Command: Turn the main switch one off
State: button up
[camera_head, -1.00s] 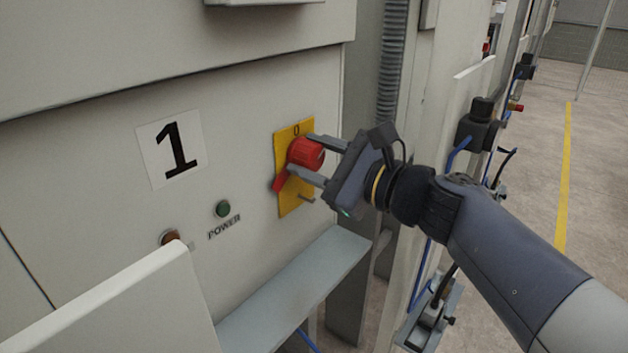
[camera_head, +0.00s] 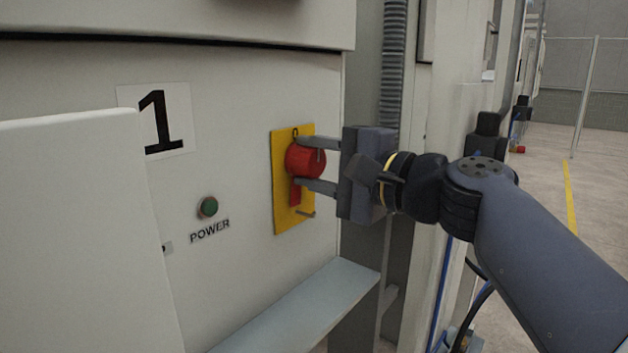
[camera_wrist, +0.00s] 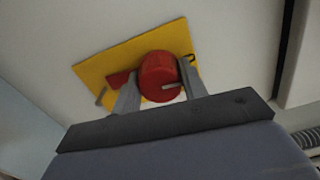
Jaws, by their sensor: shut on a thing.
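The main switch is a red rotary knob (camera_head: 305,161) on a yellow plate (camera_head: 283,213) fixed to the cabinet front, right of a label with a black "1" (camera_head: 162,121). A "0" mark shows at the plate's top. The knob's red lever points down in the head view. My gripper (camera_head: 318,165) is shut on the knob, one finger above and one below. The wrist view also shows the red knob (camera_wrist: 159,76) between the two fingers and the yellow plate (camera_wrist: 108,61) behind it.
A green lamp (camera_head: 207,207) marked "POWER" sits left of the switch. A pale panel (camera_head: 75,230) stands at the left front. A grey ledge (camera_head: 310,300) juts out below. A ribbed conduit (camera_head: 392,70) runs down behind my gripper. Open floor lies at far right.

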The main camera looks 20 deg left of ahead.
jog(key=shift+n+b, duration=0.45)
jog(key=shift+n, duration=0.15)
jog(key=o, duration=1)
jog(key=shift+d, duration=0.1)
jog(key=v, duration=1)
jog(key=shift+s+d, duration=0.1)
jog(key=shift+d, duration=0.2)
jog(key=shift+x, duration=5.4)
